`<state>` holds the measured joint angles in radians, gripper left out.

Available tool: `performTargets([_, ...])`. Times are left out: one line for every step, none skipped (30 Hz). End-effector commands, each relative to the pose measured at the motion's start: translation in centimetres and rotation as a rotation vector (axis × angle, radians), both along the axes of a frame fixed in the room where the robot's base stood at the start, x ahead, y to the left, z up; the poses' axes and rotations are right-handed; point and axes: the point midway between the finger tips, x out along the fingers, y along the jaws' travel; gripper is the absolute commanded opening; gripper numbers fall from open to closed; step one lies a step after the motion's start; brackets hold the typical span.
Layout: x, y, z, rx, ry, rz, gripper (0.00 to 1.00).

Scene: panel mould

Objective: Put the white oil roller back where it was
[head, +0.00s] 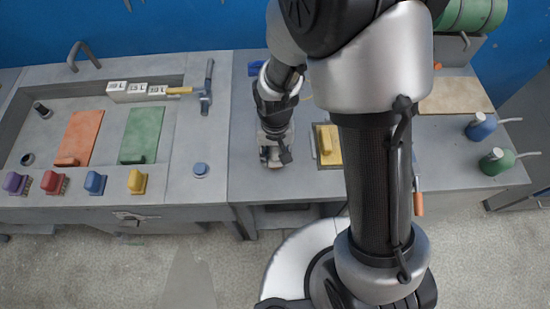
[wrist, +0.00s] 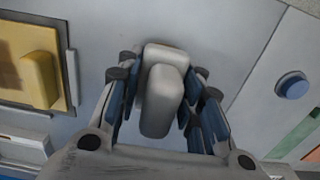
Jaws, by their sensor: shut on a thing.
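The white oil roller (wrist: 162,92) shows as a pale rounded block with a longer part in front, between the fingers in the wrist view. My gripper (wrist: 163,100) is shut on it, with blue-padded fingers on both sides. In the head view my gripper (head: 274,154) is over the front part of the middle grey bench, just left of a yellow block on a plate. The roller is mostly hidden there by my gripper. I cannot tell whether it touches the bench top.
The yellow block (head: 328,143) sits close to the right of my gripper. A blue knob (head: 200,170) is on the left bench, beside a recessed tray with orange (head: 80,138) and green (head: 139,135) panels. Several coloured handled blocks line its front. The bench around my gripper is mostly clear.

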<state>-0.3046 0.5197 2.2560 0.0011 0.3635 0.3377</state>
Motion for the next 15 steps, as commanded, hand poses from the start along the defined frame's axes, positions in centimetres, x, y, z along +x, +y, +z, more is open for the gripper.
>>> performTargets([-0.1,0.0,-1.2,-0.002,0.005,0.000,0.12])
performTargets([-0.1,0.0,-1.7,-0.002,0.005,0.000,0.12])
performTargets([-0.1,0.0,-2.3,-0.001,0.004,0.000,0.12])
performTargets([-0.1,0.0,-2.7,-0.002,0.005,0.000,0.12])
performTargets([-0.1,0.0,-3.0,-0.001,0.004,0.000,0.12])
performTargets([-0.1,0.0,-3.1,-0.001,0.002,0.000,0.12])
performTargets([0.0,0.0,-3.1,0.000,0.001,0.000,0.12])
performTargets([0.0,0.0,-3.0,0.000,0.001,0.000,0.12])
performTargets([0.0,0.0,-3.0,0.000,0.000,0.000,0.12])
performTargets([0.0,0.0,-2.9,0.000,0.000,0.000,0.12])
performTargets([0.0,0.0,-2.9,0.000,0.001,0.000,0.12])
performTargets([0.0,0.0,-2.9,0.000,0.001,0.000,0.12])
performTargets([0.0,0.0,-3.0,0.000,0.001,0.000,0.12])
performTargets([0.0,0.0,-3.0,0.000,0.001,0.000,0.12])
performTargets([0.0,0.0,-3.2,0.000,0.001,0.000,0.12])
